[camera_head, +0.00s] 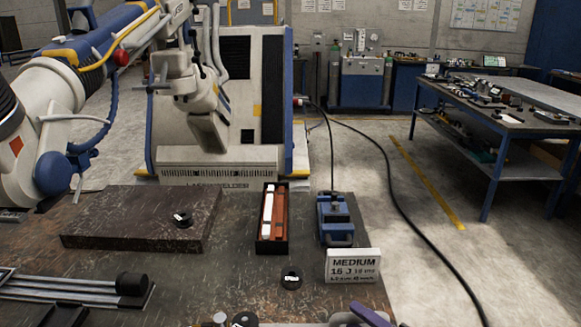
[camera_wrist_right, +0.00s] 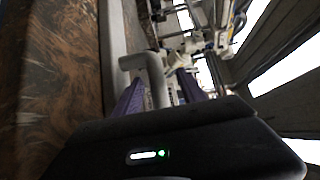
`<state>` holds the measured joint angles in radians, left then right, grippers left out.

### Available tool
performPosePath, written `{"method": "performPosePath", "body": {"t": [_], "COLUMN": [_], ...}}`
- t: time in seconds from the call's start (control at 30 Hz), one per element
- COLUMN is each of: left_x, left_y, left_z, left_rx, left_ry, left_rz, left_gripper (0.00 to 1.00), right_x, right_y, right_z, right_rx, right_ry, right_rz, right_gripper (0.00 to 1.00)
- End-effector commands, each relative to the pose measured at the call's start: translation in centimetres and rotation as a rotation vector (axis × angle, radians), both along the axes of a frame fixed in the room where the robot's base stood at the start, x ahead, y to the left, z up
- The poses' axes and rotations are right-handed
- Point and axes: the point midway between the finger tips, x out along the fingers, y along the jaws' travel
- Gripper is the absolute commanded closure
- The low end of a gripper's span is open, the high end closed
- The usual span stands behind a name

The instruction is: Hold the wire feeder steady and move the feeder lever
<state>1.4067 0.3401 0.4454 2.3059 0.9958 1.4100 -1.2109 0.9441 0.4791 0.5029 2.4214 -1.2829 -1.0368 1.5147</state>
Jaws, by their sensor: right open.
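My right gripper (camera_head: 366,315) shows only as a purple finger at the bottom edge of the head view. In the right wrist view my right gripper (camera_wrist_right: 160,82) has its two purple fingers apart. A light grey bent bar (camera_wrist_right: 152,68) shows between the fingers; it may be the feeder lever, and I cannot tell whether they touch it. A pale curved piece (camera_head: 344,317) lies beside the purple finger in the head view. The wire feeder cannot be made out with certainty; its likely place is cut off by the bottom edge. My left gripper is not in view.
On the dark bench stand a black tray (camera_head: 259,247) with orange and white strips, a blue device (camera_head: 335,213) and a MEDIUM sign (camera_head: 353,266). A dark slab (camera_head: 130,218) lies left. The laser welder (camera_head: 215,184) stands behind.

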Motion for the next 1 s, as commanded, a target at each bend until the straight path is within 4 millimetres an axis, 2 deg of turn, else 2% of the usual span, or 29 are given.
{"method": "performPosePath", "body": {"t": [0.3,0.5,1.0], "left_x": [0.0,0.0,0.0], "left_y": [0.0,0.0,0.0], "left_z": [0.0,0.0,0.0], "left_rx": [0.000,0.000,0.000], "left_ry": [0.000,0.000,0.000], "left_rz": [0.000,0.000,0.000], "left_gripper": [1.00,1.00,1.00], "right_x": [-4.8,-7.0,-7.6], "right_y": [-4.3,-6.1,-6.5], "right_z": [0.0,0.0,0.0], "right_rx": [-0.003,-0.001,0.001], "right_ry": [0.000,-0.001,-0.001], "right_rz": [-0.005,-0.001,0.001], "right_gripper": [0.52,0.52,0.52]}}
